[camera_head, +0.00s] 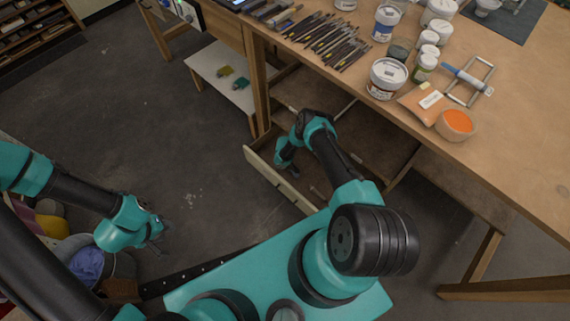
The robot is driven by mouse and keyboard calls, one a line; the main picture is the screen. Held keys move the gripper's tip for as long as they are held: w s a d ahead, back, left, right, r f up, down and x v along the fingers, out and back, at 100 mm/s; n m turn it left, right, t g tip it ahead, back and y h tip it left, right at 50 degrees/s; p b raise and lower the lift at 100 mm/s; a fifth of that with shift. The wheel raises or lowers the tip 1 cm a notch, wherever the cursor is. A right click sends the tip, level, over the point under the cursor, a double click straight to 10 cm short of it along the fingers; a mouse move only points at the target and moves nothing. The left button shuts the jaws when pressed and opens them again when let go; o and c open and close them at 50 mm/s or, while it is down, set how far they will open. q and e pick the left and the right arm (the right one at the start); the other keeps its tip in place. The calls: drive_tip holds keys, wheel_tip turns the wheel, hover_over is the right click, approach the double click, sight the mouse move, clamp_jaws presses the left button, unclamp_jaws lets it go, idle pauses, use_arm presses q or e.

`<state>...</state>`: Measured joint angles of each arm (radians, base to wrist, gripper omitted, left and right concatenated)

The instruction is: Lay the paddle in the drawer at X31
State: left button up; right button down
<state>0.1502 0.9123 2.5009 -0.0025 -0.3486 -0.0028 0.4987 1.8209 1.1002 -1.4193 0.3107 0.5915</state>
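The wooden drawer (278,180) is pulled out below the workbench; its pale front panel faces the lower left. I cannot read any X31 mark. My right arm reaches over the drawer, and its gripper (289,168) points down just inside the front panel. Its fingertips are too small and hidden to show whether it is open or holds anything. My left gripper (158,233) hangs over the floor at the left, well apart from the drawer, with dark fingers and nothing clearly in it. I cannot make out a paddle anywhere.
The workbench (500,150) carries several dark tools (325,38), paint jars (387,78), an orange bowl (455,124) and a roller (467,80). A low white shelf (222,78) stands left of the drawer. A basket of cloths (88,262) is below my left gripper. The floor between is clear.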

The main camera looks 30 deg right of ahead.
drive_tip(key=shift+r, duration=0.1)
idle(0.7)
drive_tip(key=shift+c, duration=1.3)
unclamp_jaws()
drive_tip(key=shift+r, duration=4)
drive_tip(key=shift+w, duration=0.1)
